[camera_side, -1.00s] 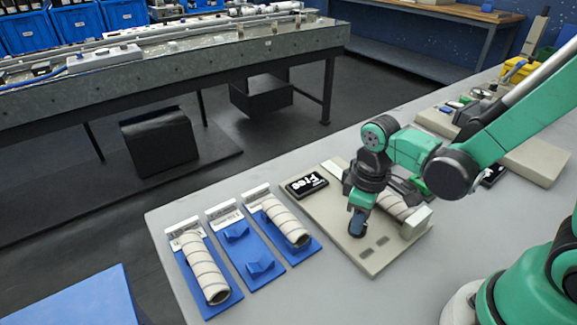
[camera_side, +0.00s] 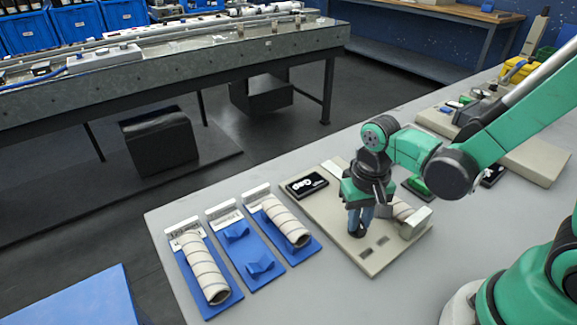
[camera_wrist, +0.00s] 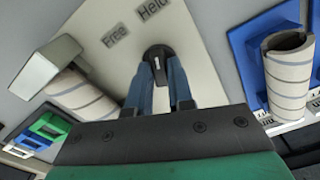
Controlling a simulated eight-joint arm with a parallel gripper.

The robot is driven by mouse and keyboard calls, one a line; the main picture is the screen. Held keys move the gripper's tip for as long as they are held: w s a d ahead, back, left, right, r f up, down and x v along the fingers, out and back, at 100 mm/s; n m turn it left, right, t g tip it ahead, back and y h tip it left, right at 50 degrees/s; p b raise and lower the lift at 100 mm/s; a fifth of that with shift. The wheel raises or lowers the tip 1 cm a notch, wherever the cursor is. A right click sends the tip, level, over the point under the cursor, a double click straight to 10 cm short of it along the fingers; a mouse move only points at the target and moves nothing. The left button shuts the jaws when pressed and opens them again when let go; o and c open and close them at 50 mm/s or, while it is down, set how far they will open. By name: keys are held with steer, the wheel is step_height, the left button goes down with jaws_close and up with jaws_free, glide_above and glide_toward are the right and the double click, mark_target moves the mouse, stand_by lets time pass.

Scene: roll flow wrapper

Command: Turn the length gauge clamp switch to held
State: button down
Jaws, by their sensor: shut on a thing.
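The clamp switch is a small black knob (camera_wrist: 158,52) with a white mark, on the beige gauge plate (camera_wrist: 195,45). The "Free" label (camera_wrist: 115,34) and "Held" label (camera_wrist: 153,9) are printed beyond it. The white mark points roughly up the wrist view, closer to "Held" than "Free". My gripper (camera_wrist: 158,78) has its blue fingers on either side of the knob and is shut on it. In the side view my gripper (camera_side: 359,222) reaches down to the plate and largely hides the knob. The black display (camera_side: 306,184) shows a white symbol too small to read.
A striped roll (camera_wrist: 82,96) lies on the gauge against a beige end block (camera_wrist: 48,62). Blue trays (camera_side: 245,250) stand left of the gauge, two holding striped rolls (camera_side: 204,268). A green switch (camera_side: 420,186) sits behind my gripper. The table front is clear.

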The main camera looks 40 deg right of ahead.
steer(key=shift+m, duration=0.6)
steer(key=c, duration=0.8)
jaws_free()
steer(key=shift+r, duration=0.1)
steer(key=shift+r, duration=2.7)
